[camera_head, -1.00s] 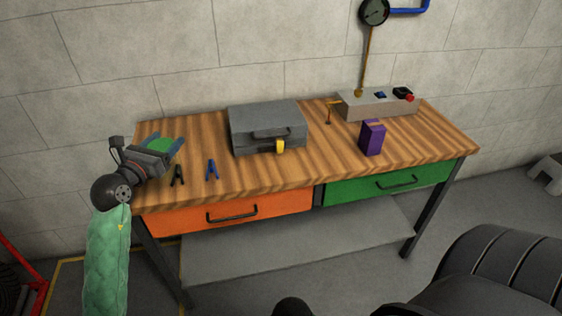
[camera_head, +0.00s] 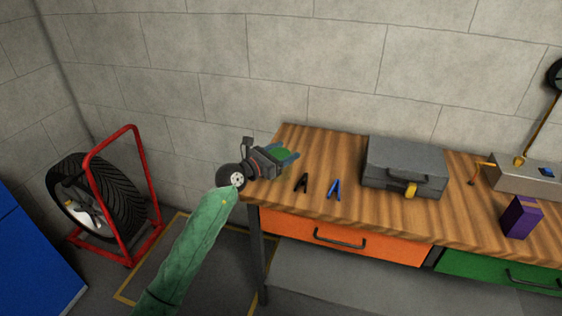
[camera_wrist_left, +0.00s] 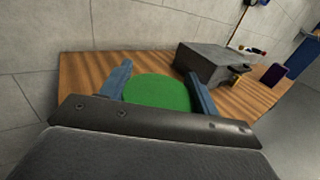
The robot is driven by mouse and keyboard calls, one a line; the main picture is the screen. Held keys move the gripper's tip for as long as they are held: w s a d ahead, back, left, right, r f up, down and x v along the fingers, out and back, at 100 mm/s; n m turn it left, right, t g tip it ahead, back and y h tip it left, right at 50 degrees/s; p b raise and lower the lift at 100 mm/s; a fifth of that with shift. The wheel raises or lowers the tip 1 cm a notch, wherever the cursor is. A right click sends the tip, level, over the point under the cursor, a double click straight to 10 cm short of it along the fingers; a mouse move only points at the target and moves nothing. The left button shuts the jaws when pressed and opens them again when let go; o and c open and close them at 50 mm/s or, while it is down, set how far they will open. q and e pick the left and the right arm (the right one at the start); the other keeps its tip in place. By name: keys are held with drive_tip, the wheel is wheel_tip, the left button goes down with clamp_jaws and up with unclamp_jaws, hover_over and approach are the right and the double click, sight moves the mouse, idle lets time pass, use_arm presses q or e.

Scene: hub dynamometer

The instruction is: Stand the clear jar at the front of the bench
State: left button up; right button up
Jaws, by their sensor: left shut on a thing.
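My left gripper (camera_head: 284,156) is at the left end of the wooden bench (camera_head: 330,222), above its surface or close to it; I cannot tell which. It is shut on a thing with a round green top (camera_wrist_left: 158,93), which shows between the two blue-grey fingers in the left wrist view. This looks like the lid of the jar. The clear body is hidden or cannot be made out. My right gripper is not in view.
Black pliers (camera_head: 302,183), blue pliers (camera_head: 334,189), a grey case (camera_head: 400,165) with a yellow lock (camera_head: 410,190), and a purple box (camera_head: 521,217) stand or lie on the bench. A red tyre rack (camera_head: 135,200) is on the left.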

use_arm(q)
drive_tip(key=shift+w+a+f, duration=0.45)
drive_tip(key=shift+w, duration=0.1)
drive_tip(key=shift+f, duration=0.25)
wheel_tip(320, 180, down, 3)
drive_tip(key=shift+p, duration=0.35)
drive_tip(key=shift+f, duration=0.3)
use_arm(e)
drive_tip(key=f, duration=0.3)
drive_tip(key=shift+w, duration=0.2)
use_arm(q)
drive_tip(key=shift+f, duration=0.1)
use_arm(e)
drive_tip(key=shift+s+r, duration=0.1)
use_arm(q)
drive_tip(key=o, duration=1.4)
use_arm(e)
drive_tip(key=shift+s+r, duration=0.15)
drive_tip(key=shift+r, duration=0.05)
